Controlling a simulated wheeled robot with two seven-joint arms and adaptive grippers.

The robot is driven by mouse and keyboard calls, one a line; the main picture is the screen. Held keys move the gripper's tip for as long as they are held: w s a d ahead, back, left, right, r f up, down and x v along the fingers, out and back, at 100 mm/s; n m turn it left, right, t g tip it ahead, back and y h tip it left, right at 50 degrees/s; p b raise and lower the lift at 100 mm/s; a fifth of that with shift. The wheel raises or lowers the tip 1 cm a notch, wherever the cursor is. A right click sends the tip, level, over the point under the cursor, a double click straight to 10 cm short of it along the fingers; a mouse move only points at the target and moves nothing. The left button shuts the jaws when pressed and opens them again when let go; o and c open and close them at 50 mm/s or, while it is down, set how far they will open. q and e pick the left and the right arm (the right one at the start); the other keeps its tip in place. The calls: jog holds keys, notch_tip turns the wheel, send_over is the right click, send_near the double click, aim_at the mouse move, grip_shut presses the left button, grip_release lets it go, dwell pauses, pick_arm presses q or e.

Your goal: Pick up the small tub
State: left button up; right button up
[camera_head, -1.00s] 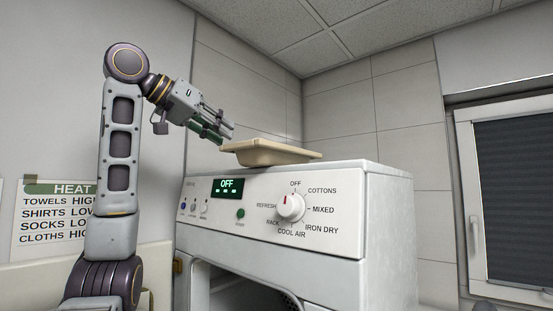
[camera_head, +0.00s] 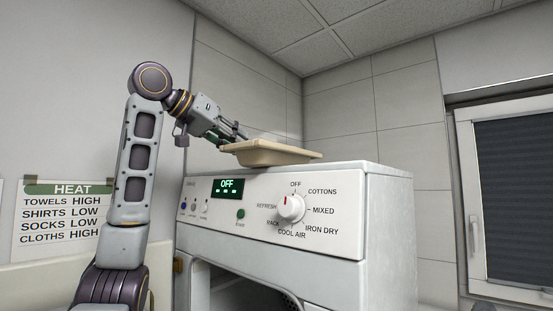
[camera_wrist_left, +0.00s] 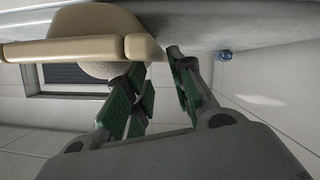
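The small tub (camera_head: 268,153) is beige and shallow with a wide rim. It sits on top of the white dryer, near its front left, in the head view. It also shows upside down at the top left of the left wrist view (camera_wrist_left: 82,50). My left gripper (camera_head: 238,136) is at the tub's left end, its fingertips partly hidden behind the rim. In the left wrist view my left gripper (camera_wrist_left: 158,70) has its green-padded fingers apart with nothing visible between them. The tub's rim corner lies just beyond the fingertips; I cannot tell whether they touch. My right gripper is out of view.
The white dryer (camera_head: 392,230) has a dial and a display on its front and an opening below. A tiled wall (camera_head: 335,110) stands behind. A small blue thing (camera_wrist_left: 224,56) and a pale rounded textured thing (camera_wrist_left: 103,70) show in the left wrist view.

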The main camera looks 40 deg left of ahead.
pick_arm(q)
jog(key=shift+p+x, duration=0.65)
jog(key=shift+x, duration=1.95)
jog(key=shift+s+f, duration=0.1)
jog(key=shift+f, duration=0.05)
grip_shut()
